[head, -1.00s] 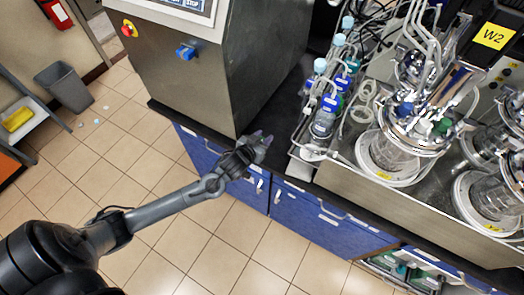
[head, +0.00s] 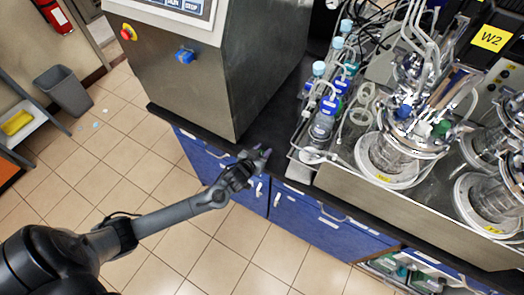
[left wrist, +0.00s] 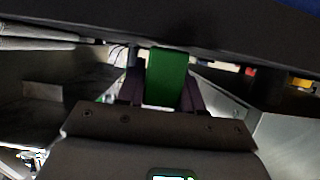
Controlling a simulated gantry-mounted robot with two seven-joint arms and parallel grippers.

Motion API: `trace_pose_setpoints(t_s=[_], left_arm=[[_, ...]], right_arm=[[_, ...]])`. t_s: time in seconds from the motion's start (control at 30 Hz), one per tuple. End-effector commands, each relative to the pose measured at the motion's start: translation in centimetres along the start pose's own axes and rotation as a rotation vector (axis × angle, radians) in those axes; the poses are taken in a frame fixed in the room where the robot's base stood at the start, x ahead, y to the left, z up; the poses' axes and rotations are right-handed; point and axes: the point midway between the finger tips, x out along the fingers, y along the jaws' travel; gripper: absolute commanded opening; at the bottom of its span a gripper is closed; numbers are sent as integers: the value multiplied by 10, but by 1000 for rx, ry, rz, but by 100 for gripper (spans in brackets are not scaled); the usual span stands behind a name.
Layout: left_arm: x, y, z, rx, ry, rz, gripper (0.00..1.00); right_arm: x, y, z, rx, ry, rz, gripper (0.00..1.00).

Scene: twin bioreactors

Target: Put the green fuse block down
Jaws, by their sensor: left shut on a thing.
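The green fuse block (left wrist: 166,78) shows in the left wrist view, upright in the picture between the two dark fingers. My left gripper (head: 261,154) is shut on it. In the head view the gripper is at the front edge of the dark counter top (head: 273,132), between the steel cabinet and the bottle rack. My right gripper is not in view.
A steel cabinet (head: 190,75) stands left of the bare counter strip. Bottles with blue caps (head: 323,125) stand in a rack to the right, beside a glass bioreactor vessel (head: 388,155). Blue drawers (head: 318,222) are below the counter.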

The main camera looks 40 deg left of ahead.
Motion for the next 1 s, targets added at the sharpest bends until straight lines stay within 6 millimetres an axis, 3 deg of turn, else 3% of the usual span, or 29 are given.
trace_pose_setpoints(t_s=[0.13,0.17,0.3,0.77,1.0], left_arm=[[2,0,5,0,0,0,1],[1,0,4,0,0,0,40],[1,0,4,0,0,0,61],[3,-1,6,2,1,0,61],[-38,1,3,-2,-3,1,61]], right_arm=[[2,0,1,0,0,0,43],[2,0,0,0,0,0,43],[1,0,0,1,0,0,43],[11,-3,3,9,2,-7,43],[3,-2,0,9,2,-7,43]])
